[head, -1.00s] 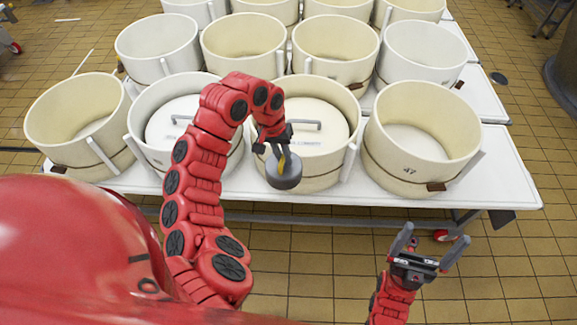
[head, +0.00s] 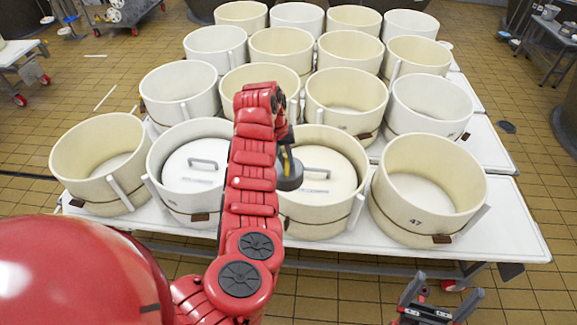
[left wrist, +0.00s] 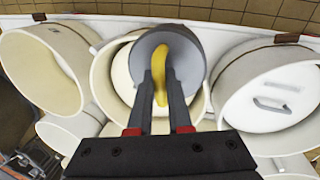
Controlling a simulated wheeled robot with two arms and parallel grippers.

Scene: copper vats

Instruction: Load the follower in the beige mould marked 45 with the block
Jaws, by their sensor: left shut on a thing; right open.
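The beige mould (head: 318,226) stands in the front row, second from the right; I cannot read a 45 on it. Its pale follower (head: 335,178) lies inside, with a grey handle on top. My left gripper (head: 286,152) is shut on the yellow grip of the round grey block (head: 290,177). The block hangs over the left part of this mould's opening in the head view. In the left wrist view the block (left wrist: 150,72) covers much of the mould and follower; I cannot tell its height above the follower. My right gripper (head: 444,293) is open and empty, low before the table.
A white mould (head: 165,197) with its own follower stands on the left. A beige mould marked 47 (head: 410,218) stands empty on the right. Several more moulds fill the rows behind. The white table's edge (head: 510,250) is bare at the front right.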

